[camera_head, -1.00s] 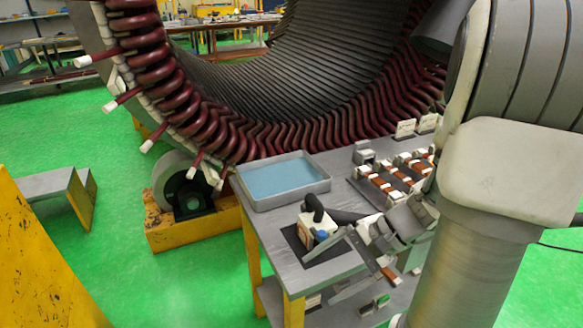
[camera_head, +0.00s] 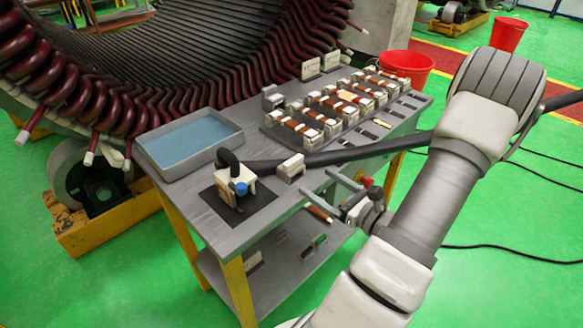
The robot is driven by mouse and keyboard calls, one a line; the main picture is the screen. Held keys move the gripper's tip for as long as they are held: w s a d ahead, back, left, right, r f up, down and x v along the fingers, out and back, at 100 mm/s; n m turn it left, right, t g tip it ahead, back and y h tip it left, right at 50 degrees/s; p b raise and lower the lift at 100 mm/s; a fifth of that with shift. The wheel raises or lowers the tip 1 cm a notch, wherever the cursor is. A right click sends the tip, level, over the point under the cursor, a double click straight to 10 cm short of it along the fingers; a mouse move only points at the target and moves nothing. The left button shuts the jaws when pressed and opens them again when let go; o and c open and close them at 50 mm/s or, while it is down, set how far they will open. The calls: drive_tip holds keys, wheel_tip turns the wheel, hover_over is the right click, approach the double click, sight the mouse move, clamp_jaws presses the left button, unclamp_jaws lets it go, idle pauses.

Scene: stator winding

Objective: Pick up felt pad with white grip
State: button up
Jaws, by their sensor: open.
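A small off-white block with a greyish lower part (camera_head: 290,168) lies on the grey workbench (camera_head: 222,228), right of the black mat. It looks like the felt pad with white grip, but it is too small to be certain. My gripper (camera_head: 318,184) is open and empty at the bench's front right edge. Its two grey fingers point left toward the block, a little to its right and apart from it in the picture. Their height above the bench is hard to tell.
A device with a black hose (camera_head: 236,182) stands on a black mat; the hose runs right across the bench, behind my gripper. A blue-bottomed tray (camera_head: 163,178) is at left. A rack of copper-and-white pieces (camera_head: 270,137) fills the back right. The stator (camera_head: 52,112) stands behind.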

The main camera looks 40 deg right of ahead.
sight(295, 167)
drive_tip(key=w, duration=0.8)
drive_tip(key=shift+a, duration=0.35)
drive_tip(key=shift+w+r+b, duration=0.15)
drive_tip(key=shift+w+b, duration=0.2)
drive_tip(key=shift+w, duration=2.5)
drive_tip(key=c, duration=1.3)
